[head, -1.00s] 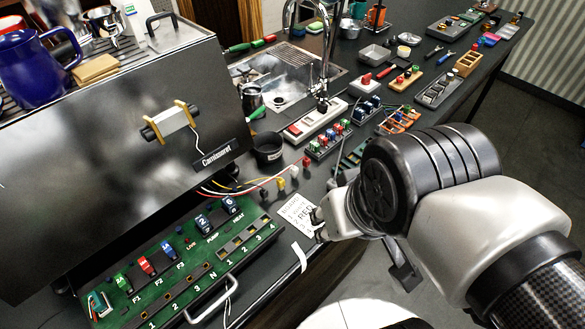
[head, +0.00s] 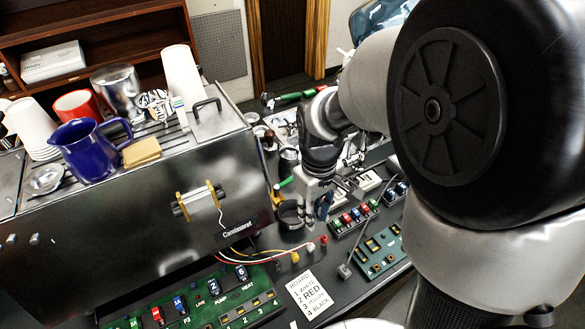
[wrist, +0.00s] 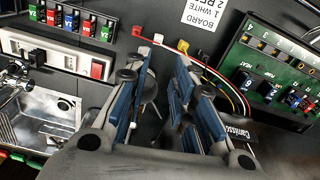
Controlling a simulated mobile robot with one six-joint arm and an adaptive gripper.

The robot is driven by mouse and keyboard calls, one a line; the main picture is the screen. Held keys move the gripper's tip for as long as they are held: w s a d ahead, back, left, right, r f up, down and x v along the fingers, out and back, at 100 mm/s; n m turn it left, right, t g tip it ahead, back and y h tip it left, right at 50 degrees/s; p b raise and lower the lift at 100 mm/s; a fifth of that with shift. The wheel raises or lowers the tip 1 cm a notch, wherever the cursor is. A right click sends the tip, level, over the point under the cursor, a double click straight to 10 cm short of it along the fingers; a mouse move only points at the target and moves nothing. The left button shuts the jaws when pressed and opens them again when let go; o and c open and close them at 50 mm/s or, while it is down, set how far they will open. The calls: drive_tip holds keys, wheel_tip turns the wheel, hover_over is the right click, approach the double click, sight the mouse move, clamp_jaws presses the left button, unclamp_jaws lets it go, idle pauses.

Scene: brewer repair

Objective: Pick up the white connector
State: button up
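The white connector (head: 310,246) lies on the dark counter at the end of its wire, between a red connector (head: 323,239) and a yellow connector (head: 294,257). In the wrist view the white connector (wrist: 158,38) shows beyond my fingertips, with the red one left and the yellow and black (wrist: 203,55) ones right. My gripper (head: 318,212) points down above the counter, apart from the connector, and is farther back than it in the head view. In the wrist view my gripper (wrist: 165,68) has its blue-padded fingers spread, with nothing held between them.
A green circuit board (head: 205,300) with switches and numbered slots lies at the front. A label card (head: 312,292) lists colours by number. The brewer (head: 130,225) stands left, and a black cup (head: 290,214) stands close to my gripper. A sink (wrist: 45,118) is nearby in the wrist view.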

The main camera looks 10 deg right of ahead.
drive_tip(key=b, duration=0.3)
hover_over(311, 245)
drive_tip(key=f, duration=1)
drive_tip(key=shift+s+f, duration=0.2)
drive_tip(key=shift+w+f+b, duration=0.15)
drive_tip(key=shift+f+b, duration=0.45)
drive_tip(key=shift+f, duration=0.85)
drive_tip(key=shift+w+f+b, duration=0.1)
drive_tip(key=shift+f+b, duration=0.45)
drive_tip(key=shift+f, duration=0.9)
drive_tip(key=shift+r, duration=0.1)
drive_tip(key=shift+c, duration=0.2)
clamp_jaws()
